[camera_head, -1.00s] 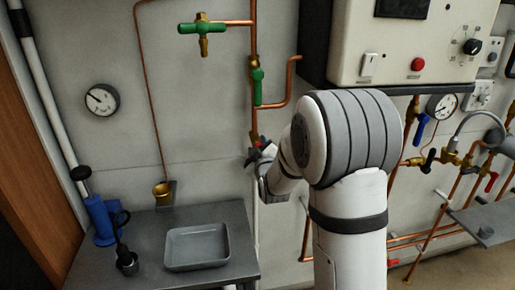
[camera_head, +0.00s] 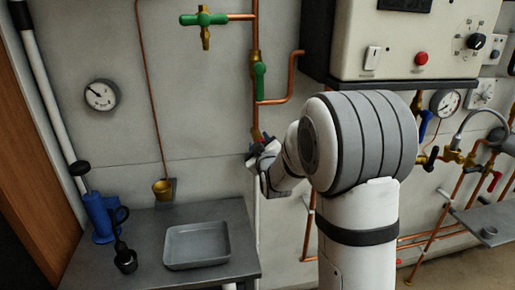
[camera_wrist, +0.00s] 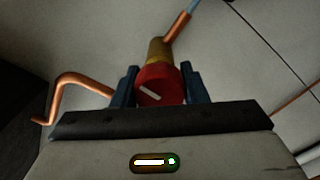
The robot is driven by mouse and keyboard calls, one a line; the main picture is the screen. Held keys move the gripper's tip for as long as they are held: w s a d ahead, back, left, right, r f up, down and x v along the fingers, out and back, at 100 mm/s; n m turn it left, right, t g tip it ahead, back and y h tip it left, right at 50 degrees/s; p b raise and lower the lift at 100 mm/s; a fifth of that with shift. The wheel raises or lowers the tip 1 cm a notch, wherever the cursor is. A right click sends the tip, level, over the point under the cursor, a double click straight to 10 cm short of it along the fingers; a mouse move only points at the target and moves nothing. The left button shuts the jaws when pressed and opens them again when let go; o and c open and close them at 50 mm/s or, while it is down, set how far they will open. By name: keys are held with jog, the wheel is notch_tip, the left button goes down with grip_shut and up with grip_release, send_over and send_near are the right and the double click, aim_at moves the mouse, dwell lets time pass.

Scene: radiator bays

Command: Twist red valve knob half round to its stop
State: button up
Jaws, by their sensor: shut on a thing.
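The red valve knob (camera_wrist: 158,84) shows in the wrist view, with a pale mark across its face that lies at a slant. It sits on a brass body (camera_wrist: 158,50) on a copper pipe. My gripper (camera_wrist: 160,86) has one dark finger on each side of the knob and is shut on it. In the head view my gripper (camera_head: 259,152) is at the vertical copper pipe (camera_head: 255,118), below the green valve handle (camera_head: 259,80).
A green-handled tap (camera_head: 204,18) is at upper left. The boiler box (camera_head: 405,40) hangs close above my arm. A grey bench (camera_head: 150,280) with a grey tray (camera_head: 197,262) and a blue pump (camera_head: 100,218) stands below left.

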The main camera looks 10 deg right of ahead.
jog(key=f+m+b, duration=0.1)
jog(key=m+b, duration=0.1)
jog(key=b, duration=0.2)
jog(key=shift+f, duration=0.1)
jog(key=m+b, duration=0.6)
jog(key=b, duration=0.3)
jog(key=shift+d+m, duration=0.1)
jog(key=shift+m, duration=0.2)
jog(key=m+b, duration=0.4)
jog(key=b, duration=0.1)
jog(key=shift+r+m+b, duration=0.15)
jog(key=shift+m+b, duration=0.5)
jog(key=shift+m, duration=0.3)
jog(key=shift+r+m+b, duration=0.1)
jog(key=shift+m+b, duration=0.55)
jog(key=shift+m, duration=0.3)
jog(key=shift+r, duration=0.1)
jog(key=o, duration=0.7)
jog(key=shift+o, duration=1.3)
jog(key=shift+r, duration=0.15)
jog(key=shift+s, duration=0.1)
